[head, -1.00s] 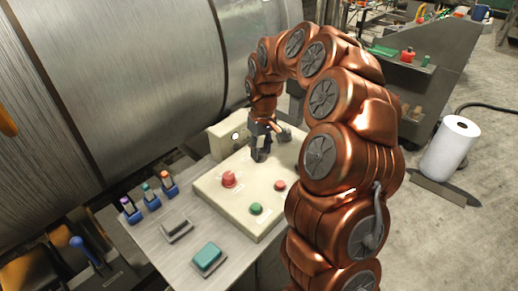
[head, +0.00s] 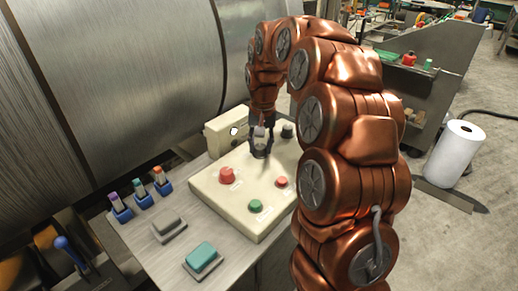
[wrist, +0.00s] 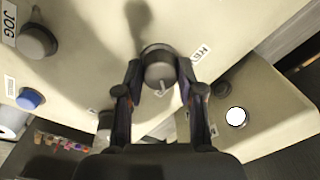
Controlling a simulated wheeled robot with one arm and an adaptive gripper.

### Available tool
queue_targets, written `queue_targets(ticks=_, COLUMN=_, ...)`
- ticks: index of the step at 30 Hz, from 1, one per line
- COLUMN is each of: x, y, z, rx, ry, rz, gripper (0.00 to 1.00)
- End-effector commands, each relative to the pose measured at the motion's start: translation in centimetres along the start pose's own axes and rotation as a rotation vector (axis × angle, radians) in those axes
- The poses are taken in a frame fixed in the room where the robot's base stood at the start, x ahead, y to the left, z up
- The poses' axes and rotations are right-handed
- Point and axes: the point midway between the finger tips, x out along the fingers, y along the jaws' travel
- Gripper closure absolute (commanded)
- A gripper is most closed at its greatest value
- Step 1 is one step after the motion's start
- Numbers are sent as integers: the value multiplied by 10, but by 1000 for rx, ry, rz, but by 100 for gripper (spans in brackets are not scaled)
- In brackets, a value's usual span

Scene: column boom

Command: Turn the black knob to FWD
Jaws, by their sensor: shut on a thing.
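The black knob (wrist: 158,72) is a round, dark grey-black knob with a pale pointer mark near its lower edge in the wrist view. My gripper (wrist: 160,78) is shut on it, one finger on each side. A short white label, which may read REV, lies at the knob's upper right, and the pointer does not point at it. I cannot make out a FWD label. In the head view my gripper (head: 261,151) reaches down onto the cream control box (head: 215,190), and its fingers hide the knob there.
A red button (head: 227,175), a green button (head: 256,206) and a smaller red button (head: 282,181) stand near my gripper. The wrist view also shows a dark JOG control (wrist: 37,40), a blue button (wrist: 29,98) and a box with a white lamp (wrist: 236,117).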

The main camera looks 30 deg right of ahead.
Motion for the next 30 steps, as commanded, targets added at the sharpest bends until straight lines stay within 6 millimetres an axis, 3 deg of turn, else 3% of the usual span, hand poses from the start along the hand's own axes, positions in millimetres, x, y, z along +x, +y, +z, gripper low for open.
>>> queue_targets(ticks=9, x=2, y=-1, z=0, rx=105, ry=0, rz=-2, gripper=97)
queue_targets(ticks=23, x=2, y=0, z=0, rx=121, ry=-1, rz=-2, gripper=97)
queue_targets(ticks=24, x=2, y=0, z=-1, rx=121, ry=-1, rz=-1, gripper=61)
queue_targets(ticks=30, x=1, y=1, z=-1, rx=120, ry=0, rz=-1, gripper=41)
